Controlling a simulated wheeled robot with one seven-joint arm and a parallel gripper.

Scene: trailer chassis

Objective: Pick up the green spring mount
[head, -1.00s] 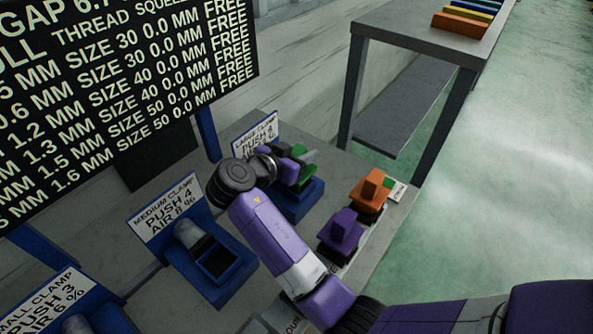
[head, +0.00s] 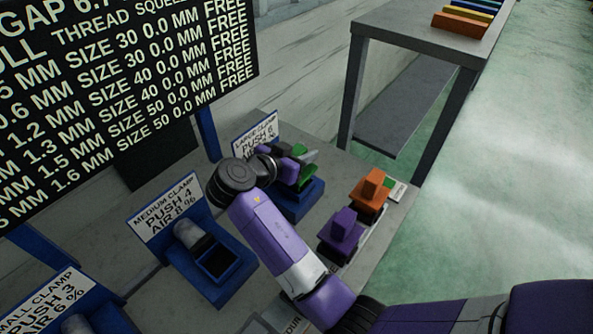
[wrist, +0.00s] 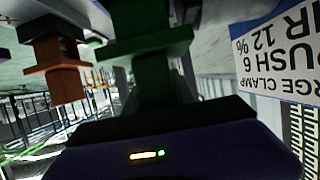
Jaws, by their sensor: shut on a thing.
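The green spring mount (head: 306,160) is at the large clamp's blue base (head: 305,203), at the end of my arm. It also shows close up in the wrist view (wrist: 155,65). My gripper (head: 299,164) is shut on the green mount and partly covers it in the head view. In the wrist view the mount is in front of the dark gripper body. The fingertips are hard to make out. I cannot tell whether the mount's lower end touches the blue base.
An orange mount (head: 371,190) and a purple mount (head: 342,231) stand on the bench to the right. The medium clamp (head: 213,262) is at the left. A large clamp sign (head: 256,137) stands close behind my gripper. A grey table (head: 418,42) stands at the back.

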